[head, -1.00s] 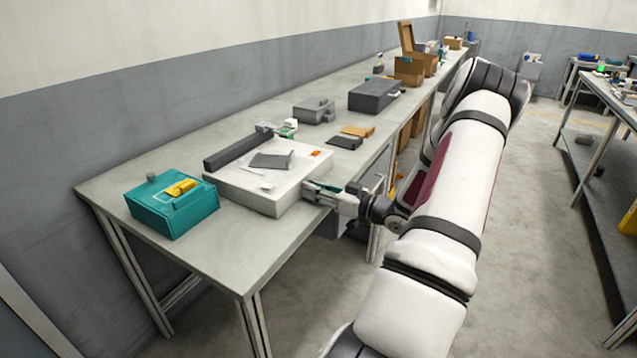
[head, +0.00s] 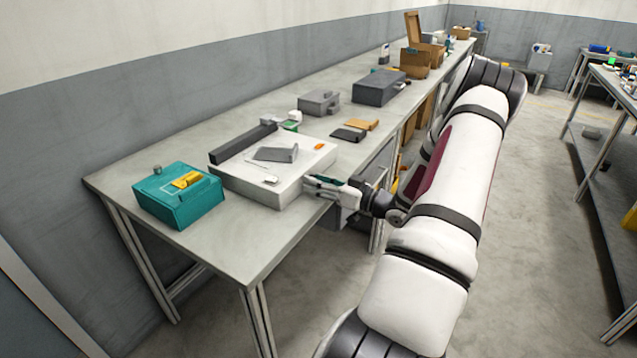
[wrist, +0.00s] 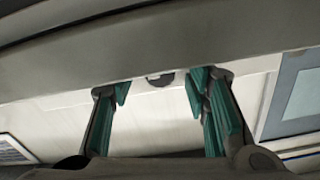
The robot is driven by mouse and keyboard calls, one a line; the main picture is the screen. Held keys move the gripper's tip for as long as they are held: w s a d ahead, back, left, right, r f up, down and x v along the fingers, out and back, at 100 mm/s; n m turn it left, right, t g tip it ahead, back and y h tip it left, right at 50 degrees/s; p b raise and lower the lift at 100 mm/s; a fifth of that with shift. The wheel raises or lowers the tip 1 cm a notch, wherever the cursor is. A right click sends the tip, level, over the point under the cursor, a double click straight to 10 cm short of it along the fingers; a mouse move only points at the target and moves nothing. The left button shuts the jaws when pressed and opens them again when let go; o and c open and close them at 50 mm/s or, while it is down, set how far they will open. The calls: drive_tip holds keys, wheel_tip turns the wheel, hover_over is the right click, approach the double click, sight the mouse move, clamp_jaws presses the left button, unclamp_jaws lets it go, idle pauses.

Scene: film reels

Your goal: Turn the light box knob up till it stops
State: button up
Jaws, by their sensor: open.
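The light box (head: 285,193) is a flat white box near the front edge of the workbench in the head view. Its pale side face (wrist: 70,115) fills the middle of the wrist view. A small dark round part, seemingly the knob (wrist: 161,80), shows there, partly cut off by a pale band. My gripper (head: 313,184) is at the light box's right side, fingers toward it. In the wrist view my gripper (wrist: 163,88) is open, with green-padded fingers on either side of the knob and a gap on both sides. The knob is hidden in the head view.
On the workbench (head: 245,245), a teal box (head: 180,207) stands left of the light box. A dark bar (head: 243,143) lies along its back, and a grey block (head: 276,154) rests on top. Grey boxes (head: 378,90) stand farther back. The bench's front left is clear.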

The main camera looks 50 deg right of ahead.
drive_tip(key=s+d, duration=0.1)
drive_tip(key=s, duration=1.1)
